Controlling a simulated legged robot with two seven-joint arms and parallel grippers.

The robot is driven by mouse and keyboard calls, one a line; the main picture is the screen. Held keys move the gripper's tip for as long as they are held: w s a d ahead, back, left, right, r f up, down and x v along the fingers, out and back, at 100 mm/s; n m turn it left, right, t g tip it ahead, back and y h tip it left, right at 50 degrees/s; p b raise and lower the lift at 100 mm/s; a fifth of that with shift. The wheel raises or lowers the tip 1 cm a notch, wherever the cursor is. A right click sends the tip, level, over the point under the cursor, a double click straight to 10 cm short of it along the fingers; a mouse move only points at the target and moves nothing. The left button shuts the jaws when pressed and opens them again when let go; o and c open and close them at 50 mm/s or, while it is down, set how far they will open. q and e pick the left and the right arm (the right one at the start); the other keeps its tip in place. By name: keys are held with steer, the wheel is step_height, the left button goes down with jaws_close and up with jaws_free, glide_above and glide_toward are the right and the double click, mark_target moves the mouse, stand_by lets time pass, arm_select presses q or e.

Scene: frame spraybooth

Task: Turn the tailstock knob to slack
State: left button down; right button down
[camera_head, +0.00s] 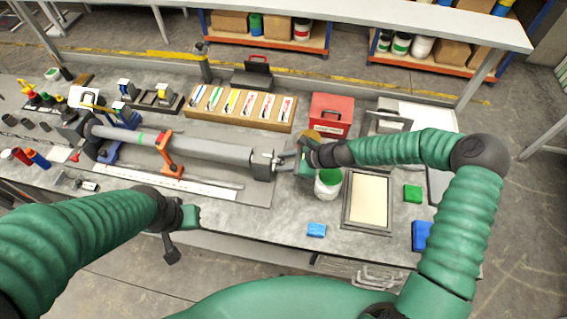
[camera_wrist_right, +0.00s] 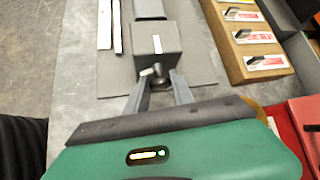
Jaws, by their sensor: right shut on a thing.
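The tailstock (camera_head: 263,163) is a grey block at the right end of the long bar fixture on the bench. It also shows in the right wrist view (camera_wrist_right: 157,44). Its small metal knob (camera_wrist_right: 159,80) sticks out of the near face in that view. My right gripper (camera_head: 283,163) reaches in from the right, its fingers (camera_wrist_right: 157,88) on either side of the knob and shut on it. The fingers hide part of the knob in the head view. My left gripper (camera_head: 172,248) hangs near the bench's front edge, away from the tailstock; its finger opening is unclear.
A white cup with green contents (camera_head: 328,183) stands close below my right gripper. A framed tray (camera_head: 346,212), a red box (camera_head: 331,115) and a wooden rack of labelled pieces (camera_head: 240,108) surround it. An orange clamp (camera_head: 167,152) holds the bar.

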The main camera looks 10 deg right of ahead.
steer(key=shift+s+f+n+t+b, duration=0.1)
steer(key=shift+n+t+b, duration=0.5)
steer(key=shift+b, duration=0.75)
steer(key=shift+s+f+n+t+b, duration=0.1)
steer(key=shift+n+t+b, duration=0.2)
steer(key=shift+t+b, duration=0.85)
steer(key=shift+r+h, duration=0.1)
steer(key=shift+h, duration=0.2)
steer(key=shift+g, duration=0.25)
steer(key=c, duration=1.1)
jaws_free()
steer(key=shift+d, duration=0.1)
steer(key=shift+c, duration=0.2)
steer(key=shift+d, duration=0.1)
